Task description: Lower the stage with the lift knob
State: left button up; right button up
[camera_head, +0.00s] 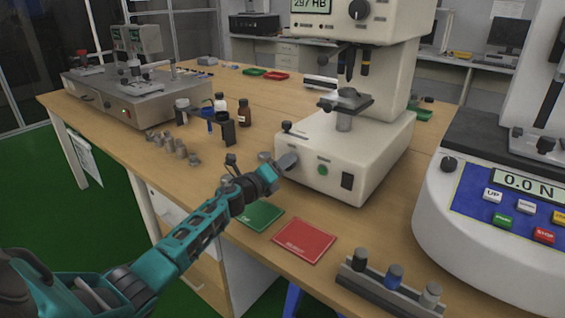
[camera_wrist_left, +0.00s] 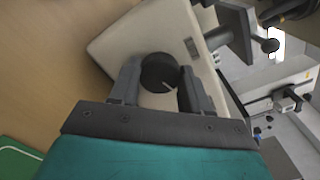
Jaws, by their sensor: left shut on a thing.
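My left gripper (camera_head: 284,163) reaches from the left to the front of the white hardness tester (camera_head: 345,175). In the head view the knob is mostly hidden behind the gripper. The stage (camera_head: 346,101) is a small dark plate on a post above the tester's base, below the dark indenter turret (camera_head: 350,62). My right gripper is not in view.
A green mat (camera_head: 258,216) and a red mat (camera_head: 304,240) lie on the wooden table in front of the tester. A rack (camera_head: 385,290) with several capped pieces stands at the front right. A force tester (camera_head: 490,215) stands at the right. Small metal pieces (camera_head: 180,150) and bottles stand left.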

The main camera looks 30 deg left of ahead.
pick_arm(q)
jog(key=n+p, duration=0.1)
jog(key=n, duration=0.2)
jog(key=n+p, duration=0.1)
jog(key=n, duration=0.1)
jog(key=shift+n, duration=1.2)
jog(key=shift+n+p, duration=0.6)
jog(key=shift+n, duration=1.1)
jog(key=shift+n+p, duration=0.65)
jog(key=shift+n, duration=0.45)
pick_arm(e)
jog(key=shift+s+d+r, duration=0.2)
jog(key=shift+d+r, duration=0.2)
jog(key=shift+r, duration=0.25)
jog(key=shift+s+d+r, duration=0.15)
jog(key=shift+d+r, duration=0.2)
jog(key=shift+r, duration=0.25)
pick_arm(q)
jog(key=shift+f, duration=0.1)
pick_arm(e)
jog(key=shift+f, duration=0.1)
